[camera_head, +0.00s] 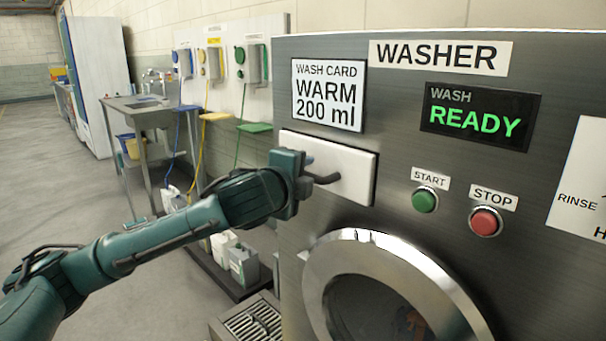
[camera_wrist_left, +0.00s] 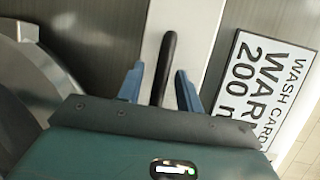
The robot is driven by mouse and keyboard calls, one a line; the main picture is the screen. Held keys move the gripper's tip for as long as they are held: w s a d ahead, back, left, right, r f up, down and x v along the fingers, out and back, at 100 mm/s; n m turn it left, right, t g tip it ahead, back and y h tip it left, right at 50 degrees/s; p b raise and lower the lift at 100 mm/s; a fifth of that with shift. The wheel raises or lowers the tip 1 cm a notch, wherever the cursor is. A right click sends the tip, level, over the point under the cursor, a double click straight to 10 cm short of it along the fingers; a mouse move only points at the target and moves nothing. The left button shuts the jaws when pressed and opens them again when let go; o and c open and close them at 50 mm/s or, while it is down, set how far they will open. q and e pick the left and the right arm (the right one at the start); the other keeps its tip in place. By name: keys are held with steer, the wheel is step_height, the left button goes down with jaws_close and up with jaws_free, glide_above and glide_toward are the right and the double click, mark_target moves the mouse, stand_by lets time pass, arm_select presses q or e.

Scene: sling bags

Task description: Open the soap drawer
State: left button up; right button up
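The soap drawer (camera_head: 345,163) has a white front on the washer panel, below the wash card, and looks shut. Its dark bar handle (camera_head: 328,179) sticks out from the front; it also shows in the left wrist view (camera_wrist_left: 165,65). My left gripper (camera_head: 306,174) is at the handle. In the left wrist view my left gripper's blue fingers (camera_wrist_left: 159,88) stand one on each side of the handle, with a gap visible on both sides, so the gripper is open around it. My right gripper is not in view.
The steel washer (camera_head: 400,180) carries a green start button (camera_head: 424,200), a red stop button (camera_head: 486,221) and a round door (camera_head: 385,285) below the drawer. The wash card (camera_head: 328,95) reads WARM 200 ml. The display (camera_head: 479,116) reads READY. Containers (camera_head: 240,262) stand low behind my left arm.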

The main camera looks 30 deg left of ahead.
arm_select(q)
steer(key=shift+c, duration=0.6)
jaws_close()
